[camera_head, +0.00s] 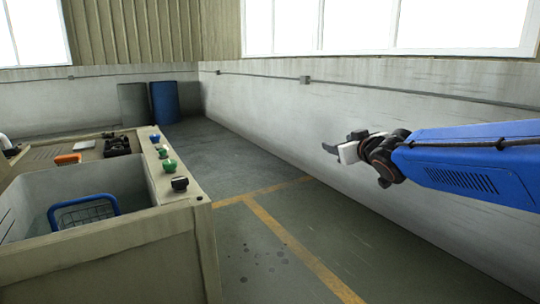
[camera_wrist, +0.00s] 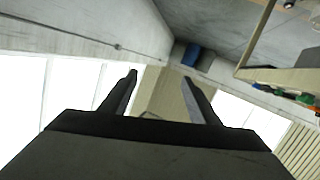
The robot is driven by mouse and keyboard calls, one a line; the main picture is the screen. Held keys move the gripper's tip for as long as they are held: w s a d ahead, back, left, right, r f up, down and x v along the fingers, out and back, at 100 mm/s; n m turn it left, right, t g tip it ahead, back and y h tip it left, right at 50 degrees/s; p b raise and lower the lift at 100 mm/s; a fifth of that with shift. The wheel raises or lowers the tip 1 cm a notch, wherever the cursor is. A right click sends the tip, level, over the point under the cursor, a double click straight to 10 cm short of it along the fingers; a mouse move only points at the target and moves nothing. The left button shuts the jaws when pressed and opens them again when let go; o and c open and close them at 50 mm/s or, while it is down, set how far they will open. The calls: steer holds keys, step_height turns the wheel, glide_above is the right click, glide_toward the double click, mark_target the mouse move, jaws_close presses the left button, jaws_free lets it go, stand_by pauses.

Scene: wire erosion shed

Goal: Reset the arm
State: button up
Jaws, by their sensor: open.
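My gripper (camera_head: 342,144) is at the right of the head view, at the end of my blue arm. It hangs in the air in front of the grey wall, clear of the machine. In the wrist view my gripper (camera_wrist: 158,82) shows two dark fingers spread apart with nothing between them. The wrist view is tilted far over, with windows low in the picture and the floor at the top.
A beige machine (camera_head: 120,250) with an open tank stands at the left. A blue basket (camera_head: 84,211) is in the tank. Green and black knobs (camera_head: 169,166) line its edge. Blue (camera_head: 165,102) and grey (camera_head: 133,104) drums stand at the back. The floor (camera_head: 285,235) with yellow lines is clear.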

steer(key=s+d+f+m+g+h, duration=0.2)
steer(key=s+d+f, duration=0.3)
steer(key=s, duration=0.3)
steer(key=s+d+f+m+g+h, duration=0.2)
steer(key=s+d+f, duration=0.25)
steer(key=s, duration=0.25)
steer(key=s+f+g, duration=0.3)
steer(key=s+f, duration=0.4)
steer(key=s, duration=0.4)
steer(key=s+a+f+g+y, duration=0.1)
steer(key=s+f+g, duration=0.2)
steer(key=s+f, duration=0.4)
steer(key=s, duration=0.4)
steer(key=shift+s+a+f+m+g, duration=0.15)
steer(key=shift+s+a+m+g, duration=0.05)
steer(key=shift+s+m+g, duration=0.2)
steer(key=shift+w, duration=0.1)
